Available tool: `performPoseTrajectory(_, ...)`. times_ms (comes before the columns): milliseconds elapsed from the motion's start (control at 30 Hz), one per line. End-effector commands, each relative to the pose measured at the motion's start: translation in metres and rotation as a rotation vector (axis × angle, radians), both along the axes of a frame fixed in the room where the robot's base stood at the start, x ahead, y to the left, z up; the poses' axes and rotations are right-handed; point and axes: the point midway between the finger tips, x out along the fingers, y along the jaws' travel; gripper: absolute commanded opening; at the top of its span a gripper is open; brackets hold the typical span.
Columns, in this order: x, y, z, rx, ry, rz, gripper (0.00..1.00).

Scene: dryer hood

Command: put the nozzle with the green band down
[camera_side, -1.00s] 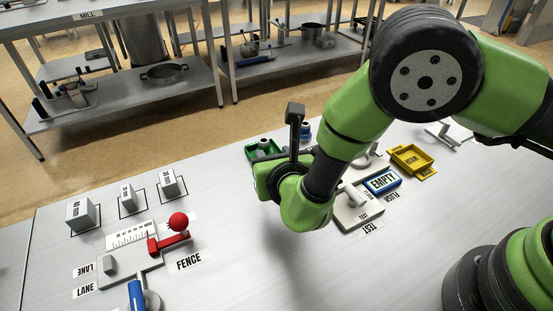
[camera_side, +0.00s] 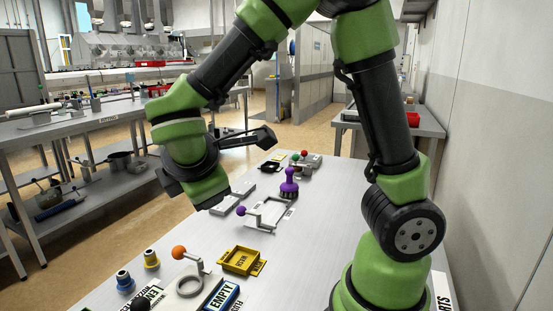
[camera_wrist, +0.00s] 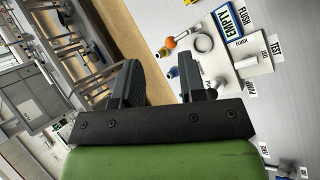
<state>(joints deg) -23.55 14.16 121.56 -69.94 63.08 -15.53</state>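I cannot make out a nozzle with a green band in either view. A nozzle with a yellow band (camera_side: 151,258) and one with a blue band (camera_side: 124,282) stand at the table's left edge in the side view.
A yellow tray (camera_side: 241,262), the blue EMPTY sign (camera_side: 222,297) and a lever with an orange ball (camera_side: 180,253) lie at the front. Behind them are a purple-ball lever (camera_side: 241,210) and a purple-handled brush (camera_side: 289,184). The table's right part is bare.

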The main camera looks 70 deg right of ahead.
Motion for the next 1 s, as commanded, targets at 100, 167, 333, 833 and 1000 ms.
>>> performPoseTrajectory(100,-0.044,-0.013,0.023,0.294,-0.124,-0.307,0.38)
performPoseTrajectory(167,-0.064,-0.013,0.031,0.445,-0.186,-0.451,0.38)
performPoseTrajectory(333,-0.107,0.001,0.051,0.863,-0.363,-0.792,0.38)
performPoseTrajectory(833,-0.134,0.024,0.071,1.296,-0.526,-1.061,0.38)
performPoseTrajectory(1000,-0.134,0.024,0.071,1.295,-0.526,-1.059,0.38)
